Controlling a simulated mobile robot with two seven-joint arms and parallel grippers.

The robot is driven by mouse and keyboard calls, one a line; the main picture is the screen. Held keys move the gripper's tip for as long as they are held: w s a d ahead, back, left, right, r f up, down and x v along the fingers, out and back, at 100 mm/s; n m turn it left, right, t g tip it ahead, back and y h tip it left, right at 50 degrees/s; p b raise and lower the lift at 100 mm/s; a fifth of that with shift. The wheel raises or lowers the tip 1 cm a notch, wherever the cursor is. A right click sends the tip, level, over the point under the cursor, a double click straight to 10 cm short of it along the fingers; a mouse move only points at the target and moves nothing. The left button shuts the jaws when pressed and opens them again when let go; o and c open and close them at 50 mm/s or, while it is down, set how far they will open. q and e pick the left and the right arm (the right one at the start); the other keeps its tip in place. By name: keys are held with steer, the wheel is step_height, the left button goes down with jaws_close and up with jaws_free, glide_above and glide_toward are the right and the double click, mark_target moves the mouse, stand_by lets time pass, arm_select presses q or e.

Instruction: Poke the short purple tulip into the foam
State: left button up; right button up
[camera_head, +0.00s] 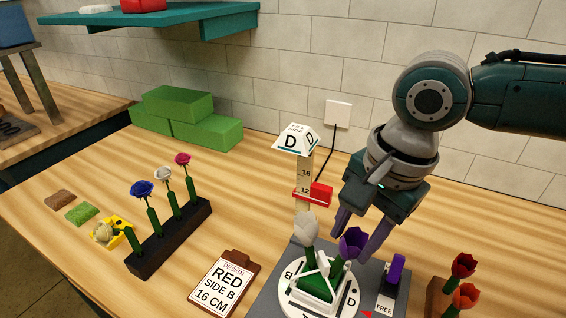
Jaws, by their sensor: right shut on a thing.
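My right gripper (360,237) reaches down from the upper right, shut on the purple tulip (352,243), whose bloom shows between the fingers. Its green stem slants down toward the foam (316,288); I cannot tell whether the tip is in it. The green foam sits in a white frame on a white round plate (290,294) marked with letters, B and D readable. A white tulip (307,228) stands upright at the foam's back left. My left gripper is not in view.
A purple piece (395,270) stands by a FREE label, right of the plate. Red tulips (464,266) stand at the lower right. A height gauge (304,180) is behind the foam. A design card (224,284) and dark flower rack (170,238) lie left.

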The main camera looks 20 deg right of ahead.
steer(key=shift+f, duration=0.1)
stand_by(0.3)
steer(key=shift+f+p, duration=0.2)
steer(key=shift+p, duration=0.1)
stand_by(0.6)
steer(key=o, duration=0.9)
